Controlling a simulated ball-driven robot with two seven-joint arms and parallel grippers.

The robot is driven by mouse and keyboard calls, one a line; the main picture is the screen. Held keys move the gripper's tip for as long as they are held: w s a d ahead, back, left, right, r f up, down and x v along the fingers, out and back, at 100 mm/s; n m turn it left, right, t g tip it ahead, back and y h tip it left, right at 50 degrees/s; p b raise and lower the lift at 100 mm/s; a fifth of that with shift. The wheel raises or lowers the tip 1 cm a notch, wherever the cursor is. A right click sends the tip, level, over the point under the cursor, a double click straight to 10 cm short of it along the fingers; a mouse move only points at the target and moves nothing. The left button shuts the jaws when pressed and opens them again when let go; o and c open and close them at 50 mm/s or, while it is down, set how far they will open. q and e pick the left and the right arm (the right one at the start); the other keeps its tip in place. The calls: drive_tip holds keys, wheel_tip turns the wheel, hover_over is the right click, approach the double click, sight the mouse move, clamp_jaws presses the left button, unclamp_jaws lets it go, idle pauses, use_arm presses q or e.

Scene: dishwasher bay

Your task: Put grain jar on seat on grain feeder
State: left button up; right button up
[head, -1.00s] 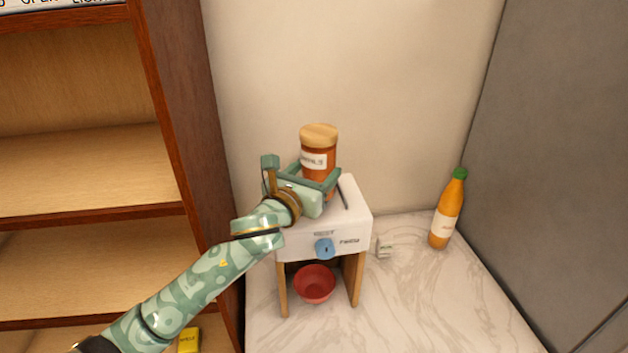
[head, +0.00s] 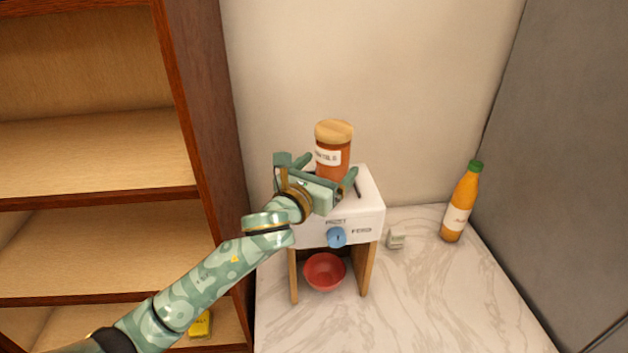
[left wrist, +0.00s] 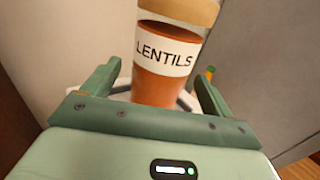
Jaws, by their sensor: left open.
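The grain jar (head: 333,151) is an orange-brown jar with a wooden lid and a white label. It stands upright on top of the grain feeder (head: 358,220), a white box on wooden legs with a blue knob (head: 337,237). In the left wrist view the jar (left wrist: 164,85) reads "LENTILS" and stands between the finger tips with gaps at both sides. My left gripper (head: 321,165) is open around the front of the jar, seemingly not touching it. The seat under the jar is mostly hidden by my gripper. My right gripper is not in view.
A red bowl (head: 325,271) sits beneath the feeder between its legs. A wooden shelf (head: 215,150) rises close at left.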

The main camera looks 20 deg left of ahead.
use_arm(q)
drive_tip(key=v, duration=1.1)
drive_tip(key=shift+s+b, duration=0.15)
drive_tip(key=shift+b, duration=0.15)
